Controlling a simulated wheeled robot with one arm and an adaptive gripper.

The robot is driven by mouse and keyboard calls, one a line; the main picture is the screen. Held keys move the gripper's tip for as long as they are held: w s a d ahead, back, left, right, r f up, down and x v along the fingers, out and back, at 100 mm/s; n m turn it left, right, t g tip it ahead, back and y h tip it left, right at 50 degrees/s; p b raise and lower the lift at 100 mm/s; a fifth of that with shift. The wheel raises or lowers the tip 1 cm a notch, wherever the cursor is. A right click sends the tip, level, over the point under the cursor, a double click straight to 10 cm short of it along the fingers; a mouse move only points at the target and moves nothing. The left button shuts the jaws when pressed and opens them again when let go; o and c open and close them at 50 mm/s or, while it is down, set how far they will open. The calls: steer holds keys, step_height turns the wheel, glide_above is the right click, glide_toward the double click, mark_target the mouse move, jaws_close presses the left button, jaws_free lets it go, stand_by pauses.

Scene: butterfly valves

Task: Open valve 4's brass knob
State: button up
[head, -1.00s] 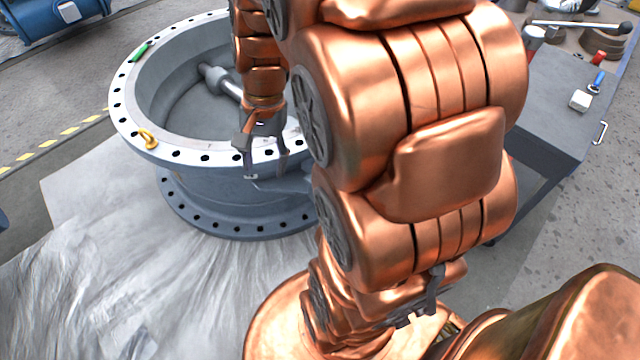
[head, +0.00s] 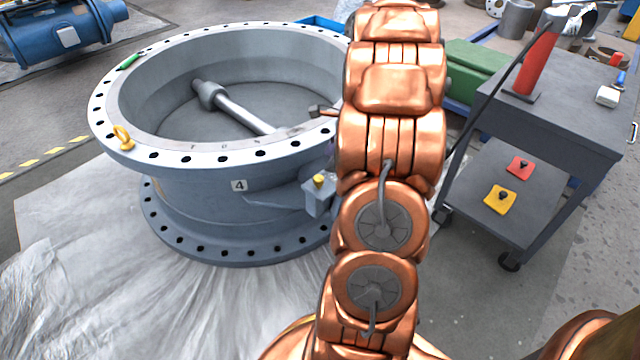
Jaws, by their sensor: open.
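Valve 4 is a big grey flanged ring (head: 200,190) with a small "4" plate (head: 239,186) on its outer wall. The brass knob (head: 319,180) is a small yellow cap on a grey block at the valve's right side, just left of my arm. A grey pointed lever or bracket (head: 275,202) reaches left from that block. My copper arm stands upright right of the knob and covers part of the valve's right side. My gripper does not show; it is out of sight behind the arm or outside the picture.
A yellow eye bolt (head: 122,138) and a green marker (head: 130,61) are on the rim. A small dark-ended object (head: 322,111) shows at the rim beside my arm. Plastic sheeting (head: 90,260) covers the floor.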

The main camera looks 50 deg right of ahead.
mark_target(319, 178)
steer(key=b+x, duration=0.2)
steer(key=x, duration=0.6)
steer(key=shift+s, duration=0.1)
steer(key=shift+r, duration=0.1)
steer(key=shift+c, duration=0.3)
jaws_close()
